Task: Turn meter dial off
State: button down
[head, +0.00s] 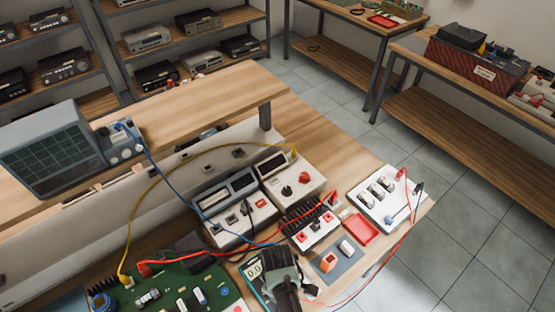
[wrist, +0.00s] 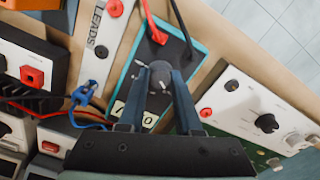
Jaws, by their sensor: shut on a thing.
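The meter is a teal-edged handheld unit with a dark face (wrist: 181,42). In the head view its lit display (head: 254,270) shows at the front of the bench, beside my gripper (head: 283,284). In the wrist view my gripper (wrist: 161,73) has its two dark fingers shut on the grey round dial (wrist: 156,88) in the middle of the meter. The display (wrist: 130,108) is partly covered by a finger, so its full reading is hidden. Red and black leads plug into the meter's far end. In the head view my gripper hides the dial.
A green circuit board (head: 186,291) lies left of the meter. Power supplies (head: 234,205), a red tray (head: 360,228) and a white switch panel (head: 386,197) stand close by. Loose red, blue and yellow leads cross the bench. A blue clip (wrist: 85,94) lies beside the meter.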

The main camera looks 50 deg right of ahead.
jog(key=n, duration=0.6)
jog(key=shift+n, duration=0.4)
dwell(0.3)
jog(key=c, duration=0.6)
grip_release()
jog(key=shift+r, duration=0.1)
notch_tip(320, 180, up, 13)
jog(key=shift+b, duration=0.3)
